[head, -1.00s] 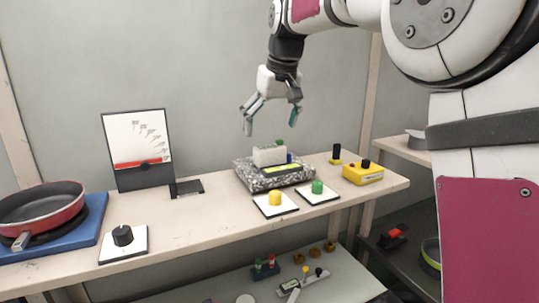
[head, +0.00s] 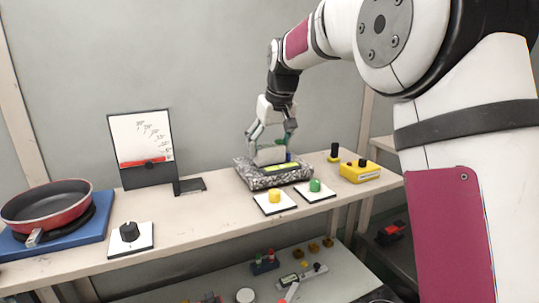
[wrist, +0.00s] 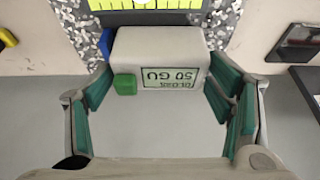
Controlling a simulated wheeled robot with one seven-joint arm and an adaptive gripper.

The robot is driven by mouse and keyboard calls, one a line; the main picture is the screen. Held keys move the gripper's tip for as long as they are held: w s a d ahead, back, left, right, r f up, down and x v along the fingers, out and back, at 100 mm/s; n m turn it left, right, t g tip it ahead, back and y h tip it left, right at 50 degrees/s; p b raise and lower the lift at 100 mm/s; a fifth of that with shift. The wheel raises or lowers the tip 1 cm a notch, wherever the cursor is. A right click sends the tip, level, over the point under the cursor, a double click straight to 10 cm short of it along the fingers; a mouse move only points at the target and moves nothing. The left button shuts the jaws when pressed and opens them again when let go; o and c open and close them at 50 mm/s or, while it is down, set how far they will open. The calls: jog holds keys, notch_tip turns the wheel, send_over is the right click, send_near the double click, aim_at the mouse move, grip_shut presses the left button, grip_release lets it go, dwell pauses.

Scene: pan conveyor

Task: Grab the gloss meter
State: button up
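The gloss meter is a pale grey box (head: 270,157) with a green button, on a speckled slab (head: 270,180) on the bench. In the wrist view the gloss meter (wrist: 160,55) shows an upside-down label reading "50 GU", with its green button left of the label. My gripper (head: 270,143) is open just above and around the box. In the wrist view my gripper (wrist: 160,82) has its green-padded fingers at either side of the box, with small gaps showing. No firm contact is visible.
A yellow knob plate (head: 274,198) and a green knob plate (head: 315,187) lie in front of the slab. A yellow device (head: 360,172) stands right.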

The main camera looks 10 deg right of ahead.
jog(key=c, duration=0.8)
jog(key=shift+c, duration=0.7)
jog(key=shift+r, duration=0.15)
